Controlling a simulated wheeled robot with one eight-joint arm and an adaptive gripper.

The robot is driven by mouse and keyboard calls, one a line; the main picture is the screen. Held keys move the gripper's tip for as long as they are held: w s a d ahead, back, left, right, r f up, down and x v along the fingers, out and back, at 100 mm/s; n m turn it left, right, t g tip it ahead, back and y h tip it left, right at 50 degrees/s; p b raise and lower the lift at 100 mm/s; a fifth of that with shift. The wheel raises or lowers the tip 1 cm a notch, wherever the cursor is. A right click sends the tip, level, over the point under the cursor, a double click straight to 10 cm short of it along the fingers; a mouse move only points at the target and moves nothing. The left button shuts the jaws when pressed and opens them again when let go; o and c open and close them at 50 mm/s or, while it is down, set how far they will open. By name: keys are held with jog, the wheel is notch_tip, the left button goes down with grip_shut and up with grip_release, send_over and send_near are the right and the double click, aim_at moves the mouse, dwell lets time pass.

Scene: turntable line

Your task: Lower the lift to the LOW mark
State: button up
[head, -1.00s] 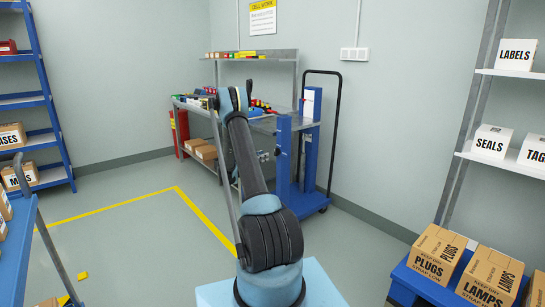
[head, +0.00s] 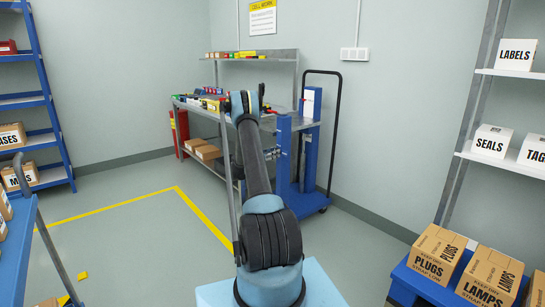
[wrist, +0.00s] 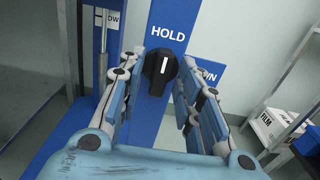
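The blue lift (head: 284,165) stands by the bench in the head view, with a tall black handle frame behind it. In the wrist view a black knob (wrist: 160,71) sits on its blue column, its white pointer line upright towards the HOLD label (wrist: 167,35). A second label (wrist: 208,73), partly hidden by a finger, ends in "WN" to the right of the knob. A white label (wrist: 112,18) at upper left shows "OW". My gripper (wrist: 160,80) is open, with a finger on each side of the knob; contact is not visible.
A grey workbench (head: 210,104) with parts and a shelf stands behind my arm. White shelving (head: 497,73) and a low blue stand with boxes are at right. Blue racks are at left. The floor inside the yellow line (head: 118,204) is mostly clear.

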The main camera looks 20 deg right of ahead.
grip_shut()
